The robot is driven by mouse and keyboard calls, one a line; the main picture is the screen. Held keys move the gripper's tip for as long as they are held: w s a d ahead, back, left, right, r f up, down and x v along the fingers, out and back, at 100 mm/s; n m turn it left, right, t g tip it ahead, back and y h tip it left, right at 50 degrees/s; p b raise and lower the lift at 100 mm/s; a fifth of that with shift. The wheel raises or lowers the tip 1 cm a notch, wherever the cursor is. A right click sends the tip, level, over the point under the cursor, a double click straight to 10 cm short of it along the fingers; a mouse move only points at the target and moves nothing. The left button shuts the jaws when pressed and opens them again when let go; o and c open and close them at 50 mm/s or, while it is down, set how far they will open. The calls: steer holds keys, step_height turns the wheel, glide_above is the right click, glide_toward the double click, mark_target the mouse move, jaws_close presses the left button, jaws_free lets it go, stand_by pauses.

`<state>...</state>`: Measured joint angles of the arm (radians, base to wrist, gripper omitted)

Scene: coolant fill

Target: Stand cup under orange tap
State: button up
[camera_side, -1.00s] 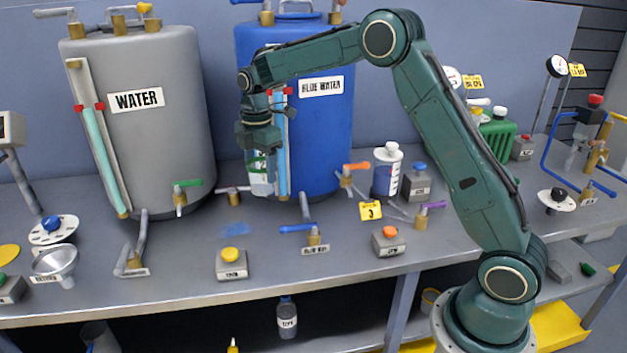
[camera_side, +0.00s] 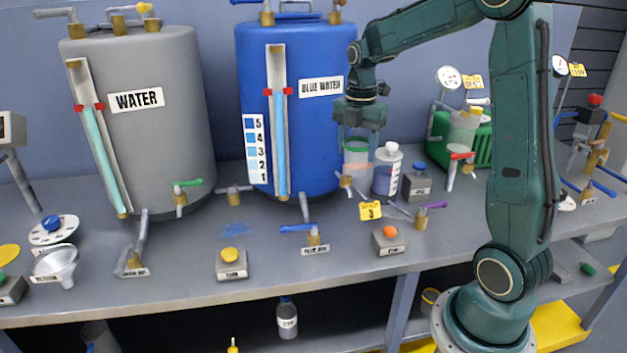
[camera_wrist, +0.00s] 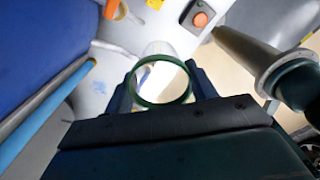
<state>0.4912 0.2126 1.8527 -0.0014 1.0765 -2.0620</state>
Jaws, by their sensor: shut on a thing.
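A clear cup with a green band (camera_side: 356,151) is held upright in my gripper (camera_side: 358,138), in front of the blue tank's right edge. In the wrist view its green rim (camera_wrist: 160,104) shows as a ring between the two fingers of my gripper (camera_wrist: 161,88). The cup hangs above the bench. The orange tap (camera_side: 345,184) is at the cup's lower end in the side view. Its orange handle shows only faintly, behind or through the cup. I cannot tell whether the cup touches it.
A white-capped jar of blue liquid (camera_side: 387,172) stands just right of the cup. A yellow tag 3 (camera_side: 370,210), a purple-handled tap (camera_side: 424,214) and an orange-button box (camera_side: 389,240) are in front. A red-handled tap (camera_side: 457,165) is farther right. Open bench lies left, near the yellow-button box (camera_side: 231,263).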

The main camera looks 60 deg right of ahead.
steer(key=shift+f, duration=0.15)
step_height(320, 180, down, 20)
steer(key=shift+r, duration=0.15)
stand_by(0.9)
steer(key=o, duration=0.5)
steer(key=shift+f, duration=0.2)
steer(key=shift+o, duration=1)
steer(key=shift+r, duration=0.2)
step_height(320, 180, up, 12)
